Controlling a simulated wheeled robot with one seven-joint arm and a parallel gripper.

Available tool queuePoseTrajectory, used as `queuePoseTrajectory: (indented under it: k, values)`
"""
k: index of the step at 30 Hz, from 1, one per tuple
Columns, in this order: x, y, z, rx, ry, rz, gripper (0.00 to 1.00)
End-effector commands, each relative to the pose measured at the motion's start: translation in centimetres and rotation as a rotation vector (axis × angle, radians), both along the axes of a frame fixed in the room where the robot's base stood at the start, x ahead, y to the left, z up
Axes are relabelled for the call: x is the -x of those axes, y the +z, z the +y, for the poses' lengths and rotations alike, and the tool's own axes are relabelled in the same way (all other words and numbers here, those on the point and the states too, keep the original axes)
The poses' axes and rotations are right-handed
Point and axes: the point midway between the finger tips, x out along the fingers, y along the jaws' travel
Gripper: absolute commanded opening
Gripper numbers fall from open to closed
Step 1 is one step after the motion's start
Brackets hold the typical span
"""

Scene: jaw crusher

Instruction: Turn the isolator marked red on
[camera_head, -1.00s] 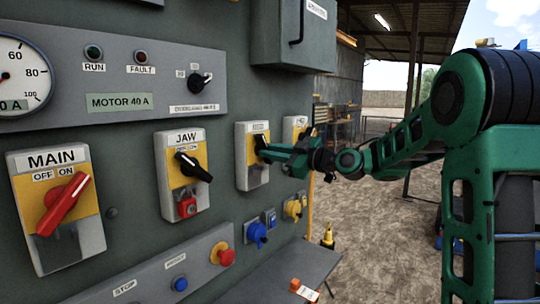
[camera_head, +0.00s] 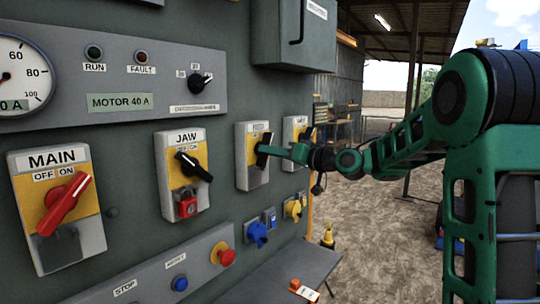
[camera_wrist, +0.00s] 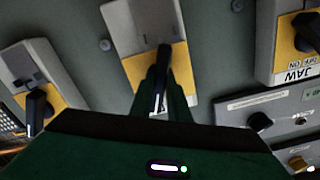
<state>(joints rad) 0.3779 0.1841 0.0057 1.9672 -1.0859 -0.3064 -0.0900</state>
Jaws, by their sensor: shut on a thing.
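The MAIN isolator (camera_head: 86,226) at the left has a red handle (camera_head: 63,204) slanting up toward ON. To its right, the JAW isolator (camera_head: 185,150) has a black handle and a red padlock (camera_head: 187,207) below. My gripper (camera_head: 270,150) is at the third isolator (camera_head: 241,160), whose small label I cannot read. It is shut on that isolator's black handle (camera_wrist: 163,62). The handle stands nearly upright and shows between my fingers in the wrist view. A fourth isolator (camera_head: 290,130) is partly hidden behind my gripper.
A lower panel holds a red button (camera_head: 226,257) and a blue button (camera_head: 180,283). Blue and yellow sockets (camera_head: 256,233) sit below my gripper. A grey cabinet (camera_head: 290,40) juts out above. A shelf (camera_head: 290,270) sticks out below, with open ground to the right.

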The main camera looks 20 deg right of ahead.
Motion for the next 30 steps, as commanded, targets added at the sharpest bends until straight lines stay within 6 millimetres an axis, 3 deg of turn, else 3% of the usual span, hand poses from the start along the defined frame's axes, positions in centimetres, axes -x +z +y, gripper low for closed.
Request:
queuePoseTrajectory:
  k: [15, 30]
  values:
    - [-0.25, 0.24, -0.59, -0.261, -0.013, 0.182, 0.00]
    - [-0.26, 0.16, -0.67, -0.306, -0.015, 0.215, 0.00]
